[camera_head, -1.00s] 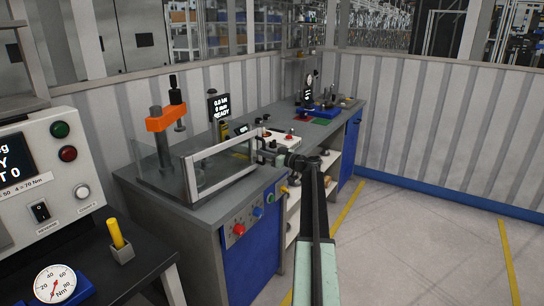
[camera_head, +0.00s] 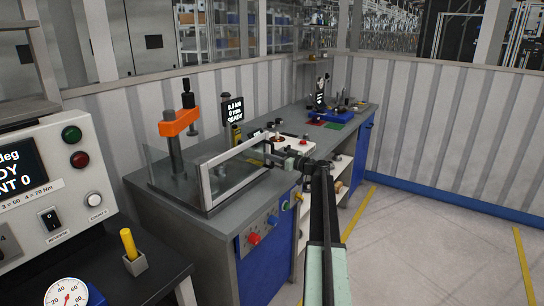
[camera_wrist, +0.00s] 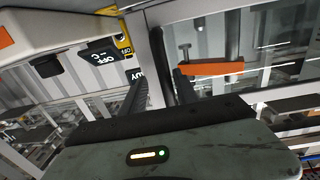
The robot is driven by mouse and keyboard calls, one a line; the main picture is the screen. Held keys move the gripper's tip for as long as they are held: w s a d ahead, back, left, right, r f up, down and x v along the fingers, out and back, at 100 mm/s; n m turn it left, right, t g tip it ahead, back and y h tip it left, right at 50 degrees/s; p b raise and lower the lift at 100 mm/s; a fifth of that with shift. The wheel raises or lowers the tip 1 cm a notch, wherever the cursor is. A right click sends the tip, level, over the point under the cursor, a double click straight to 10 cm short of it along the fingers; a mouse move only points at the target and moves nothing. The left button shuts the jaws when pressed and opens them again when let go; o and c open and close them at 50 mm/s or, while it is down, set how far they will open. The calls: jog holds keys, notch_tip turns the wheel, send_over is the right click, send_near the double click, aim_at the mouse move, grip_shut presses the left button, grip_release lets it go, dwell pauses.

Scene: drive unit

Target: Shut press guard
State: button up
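The press guard (camera_head: 203,187) is a clear panel in a pale grey frame, standing along the front of the bench-top press. The press has an orange head (camera_head: 180,122) on a dark column. My gripper (camera_head: 303,163) is at the guard's right end, on the bench's front side. In the wrist view its two dark fingers (camera_wrist: 161,92) stand apart, with a pale grey frame bar (camera_wrist: 156,50) showing between them. I cannot tell whether they touch it. The orange press head shows at the right there (camera_wrist: 212,68).
A display (camera_head: 234,110) reads READY. A control console (camera_head: 50,180) and a yellow-handled tool (camera_head: 129,243) stand at the left. Open floor (camera_head: 430,240) lies to the right.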

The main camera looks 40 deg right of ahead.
jog(key=shift+a+r, duration=0.1)
jog(key=shift+a, duration=0.25)
jog(key=shift+s, duration=0.25)
jog(key=v, duration=0.7)
jog(key=shift+s+d, duration=0.1)
jog(key=shift+d, duration=0.05)
